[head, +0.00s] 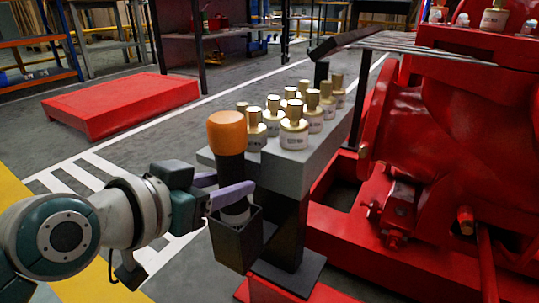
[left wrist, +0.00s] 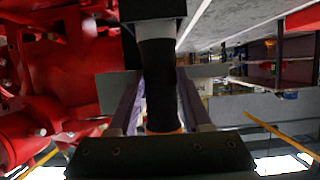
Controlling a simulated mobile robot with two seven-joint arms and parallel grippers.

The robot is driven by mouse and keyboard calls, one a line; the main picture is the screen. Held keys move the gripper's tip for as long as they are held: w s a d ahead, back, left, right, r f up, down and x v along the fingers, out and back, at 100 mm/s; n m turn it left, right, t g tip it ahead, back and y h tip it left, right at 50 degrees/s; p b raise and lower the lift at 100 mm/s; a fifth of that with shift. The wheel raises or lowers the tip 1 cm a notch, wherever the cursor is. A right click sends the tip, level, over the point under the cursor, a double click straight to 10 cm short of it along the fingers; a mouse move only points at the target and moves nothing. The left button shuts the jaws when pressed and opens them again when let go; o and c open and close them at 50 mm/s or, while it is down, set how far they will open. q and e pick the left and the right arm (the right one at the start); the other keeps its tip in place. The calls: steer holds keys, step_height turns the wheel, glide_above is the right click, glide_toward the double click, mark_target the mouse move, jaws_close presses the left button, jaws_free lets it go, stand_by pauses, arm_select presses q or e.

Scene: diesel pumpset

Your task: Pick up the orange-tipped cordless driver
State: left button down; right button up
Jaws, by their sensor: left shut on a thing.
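The cordless driver (head: 227,135) stands upright with its rounded orange end up and a black body below. A pale grey band shows under the fingers, and its lower end is hidden in a dark open-topped holder (head: 237,245). My left gripper (head: 232,192) reaches in from the left and is shut on the driver's body, with a purple finger on either side. In the left wrist view, the black driver body (left wrist: 159,85) runs between the purple fingers (left wrist: 160,105), with a little orange at the bottom. My right gripper is in neither view.
A grey stand (head: 270,168) beside the driver carries several gold-capped bottles (head: 294,125). The large red pumpset (head: 470,140) fills the right side. A low red platform (head: 120,103) lies on the floor at the back left, with open floor in front of it.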

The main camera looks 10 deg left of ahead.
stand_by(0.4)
arm_select(q)
steer(key=shift+r, duration=0.1)
steer(key=shift+r, duration=0.1)
step_height(320, 180, up, 18)
steer(key=p, duration=1.3)
steer(key=shift+r+p, duration=0.5)
steer(key=shift+r, duration=0.4)
